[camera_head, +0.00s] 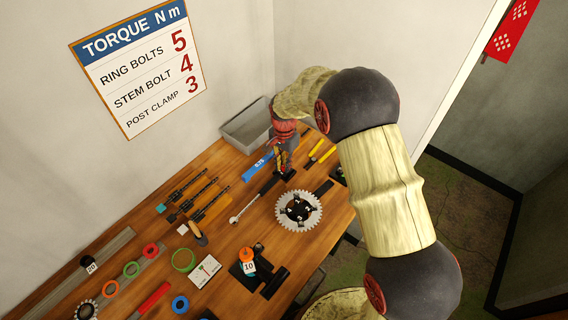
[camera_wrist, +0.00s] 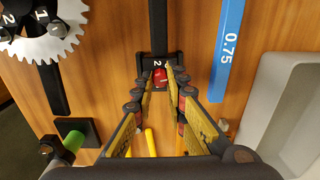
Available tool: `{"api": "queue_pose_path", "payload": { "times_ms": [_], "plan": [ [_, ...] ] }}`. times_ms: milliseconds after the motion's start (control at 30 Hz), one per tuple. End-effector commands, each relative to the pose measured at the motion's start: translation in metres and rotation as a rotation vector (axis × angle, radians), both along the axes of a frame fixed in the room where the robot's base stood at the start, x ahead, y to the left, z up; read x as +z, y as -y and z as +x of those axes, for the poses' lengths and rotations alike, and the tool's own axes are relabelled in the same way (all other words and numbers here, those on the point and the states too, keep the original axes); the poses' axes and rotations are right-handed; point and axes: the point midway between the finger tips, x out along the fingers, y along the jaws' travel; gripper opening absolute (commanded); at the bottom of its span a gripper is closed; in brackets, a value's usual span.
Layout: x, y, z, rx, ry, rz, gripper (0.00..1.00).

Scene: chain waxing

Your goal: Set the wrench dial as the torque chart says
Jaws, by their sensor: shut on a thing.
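The torque chart (camera_head: 140,62) on the wall reads ring bolts 5, stem bolt 4, post clamp 3. The wrench (camera_head: 244,207) lies on the workbench, its open jaw toward the front; its dark shaft (camera_wrist: 158,28) runs up in the wrist view. At its near end is a red dial (camera_wrist: 161,77) in a black housing, with a white 2 showing beside it. My gripper (camera_wrist: 172,76) is shut on the dial, fingers on either side. The fingertips hide part of the dial. In the head view my gripper (camera_head: 284,168) covers this end of the wrench.
A toothed chainring (camera_head: 283,222) with numbered bolts sits right of the wrench. A blue 0.75 strip (camera_wrist: 226,45) and a grey tray (camera_head: 233,130) lie on the other side. Yellow-handled tools (camera_head: 326,155) lie close by. Hex tools, coloured rings and a block marked 10 (camera_head: 249,267) occupy the bench's left and front.

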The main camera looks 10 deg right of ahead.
Motion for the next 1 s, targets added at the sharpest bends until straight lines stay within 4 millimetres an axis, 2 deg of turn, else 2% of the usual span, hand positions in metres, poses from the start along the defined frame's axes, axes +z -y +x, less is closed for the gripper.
{"api": "queue_pose_path", "payload": {
  "times_ms": [400,900,933,1000],
  "plan": [
    [0.0007,0.0,0.0004,-0.169,0.001,0.0,0.0],
    [0.0006,-0.0001,0.0005,-0.188,0.001,0.0,0.0],
    [0.0006,-0.0001,0.0005,-0.188,0.001,0.0,0.14],
    [0.0006,0.0,0.0004,-0.188,0.001,0.0,0.18]
  ]
}}
